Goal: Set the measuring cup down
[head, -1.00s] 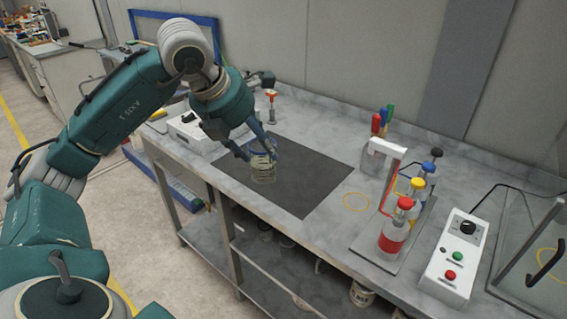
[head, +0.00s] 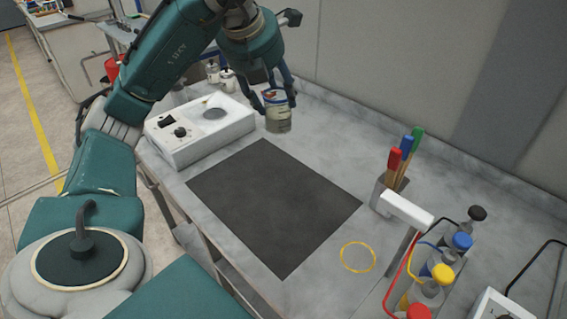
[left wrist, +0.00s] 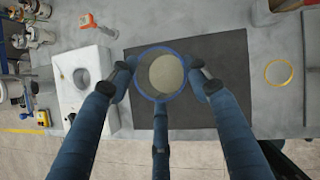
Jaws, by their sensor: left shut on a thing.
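The measuring cup (head: 278,117) is a clear beaker with a blue rim, a red mark and a greyish-beige content. My left gripper (head: 278,97) is shut around its upper part and holds it roughly upright. In the head view the cup appears at the back edge of the dark mat (head: 270,205). In the left wrist view I look down into the cup (left wrist: 163,74) between the blue fingers, with the mat (left wrist: 225,80) behind it. The cup seems to be above the bench; its exact height is hard to tell. My right gripper is not in view.
A white device with a round plate (head: 195,135) stands left of the mat. A yellow ring (head: 357,257) marks the bench at right. Brushes in a holder (head: 390,185) and bottles with coloured caps (head: 440,275) stand further right. The mat is clear.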

